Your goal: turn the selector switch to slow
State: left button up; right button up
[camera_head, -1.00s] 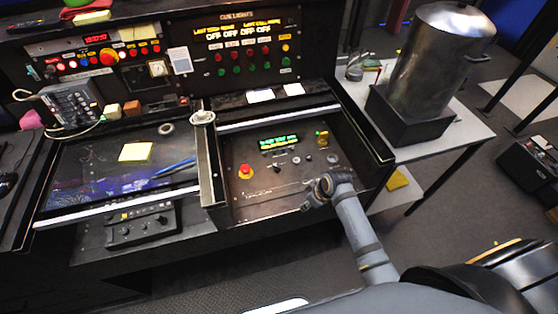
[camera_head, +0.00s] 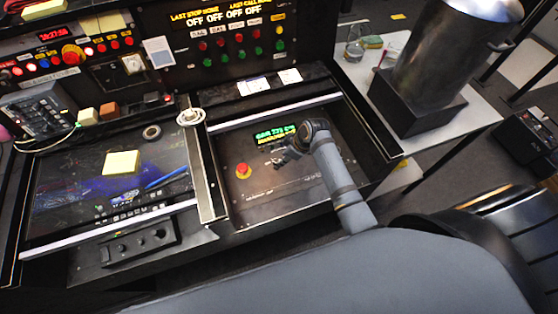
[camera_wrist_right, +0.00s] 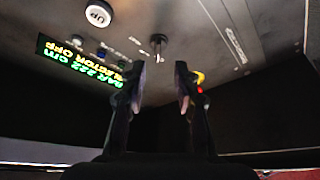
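The selector switch (camera_wrist_right: 158,43) is a small metal knob with a short lever on the dark control panel (camera_head: 262,203). In the right wrist view it stands just beyond the gap between my fingertips, with no visible contact. My right gripper (camera_wrist_right: 160,76) is open, its two dark fingers apart with nothing between them. In the head view my right gripper (camera_head: 283,157) hangs over the panel, just below the lit display (camera_head: 275,134), and hides the switch area. The lettering around the switch is too small to read. My left gripper is in neither view.
A red button (camera_head: 243,171) with a yellow base is left of my right gripper. The panel sits in a recess with raised edges. A metal cylinder (camera_head: 448,60) stands right.

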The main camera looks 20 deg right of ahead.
jog(key=x, duration=0.6)
jog(key=shift+w, duration=0.1)
jog(key=shift+f, duration=0.1)
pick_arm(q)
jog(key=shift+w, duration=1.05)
pick_arm(e)
grip_shut()
